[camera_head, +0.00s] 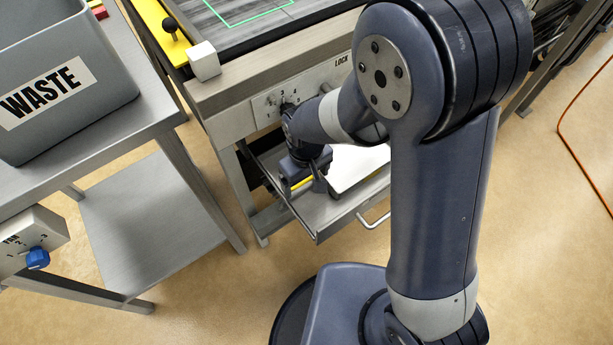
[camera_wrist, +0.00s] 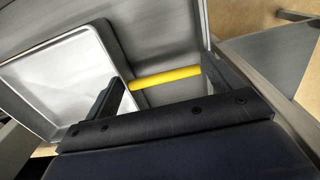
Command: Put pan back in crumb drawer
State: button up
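The crumb drawer (camera_head: 322,218) is pulled out below the dryer's front panel. A pale, flat pan (camera_head: 358,165) shows in the drawer area, partly behind my arm. In the wrist view the rimmed pan (camera_wrist: 62,78) is at the left, over the grey drawer floor (camera_wrist: 152,38). My gripper (camera_head: 306,183) points down over the drawer's left part. In the wrist view my gripper (camera_wrist: 161,72) has its fingers wide apart. A yellow bar (camera_wrist: 165,77) spans the gap between them, next to the pan's edge; I cannot tell whether it touches the fingers or belongs to the pan.
A steel table (camera_head: 105,148) with a grey waste bin (camera_head: 60,85) stands at the left. The drawer's bar handle (camera_head: 374,220) sticks out in front. An orange cable (camera_head: 575,150) lies on the floor at the right. The floor between table and drawer is clear.

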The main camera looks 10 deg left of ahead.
jog(key=shift+o, duration=1.2)
jog(key=shift+r, duration=0.15)
notch_tip(320, 180, up, 12)
jog(key=p, duration=0.1)
jog(key=shift+p, duration=0.3)
jog(key=shift+c, duration=0.3)
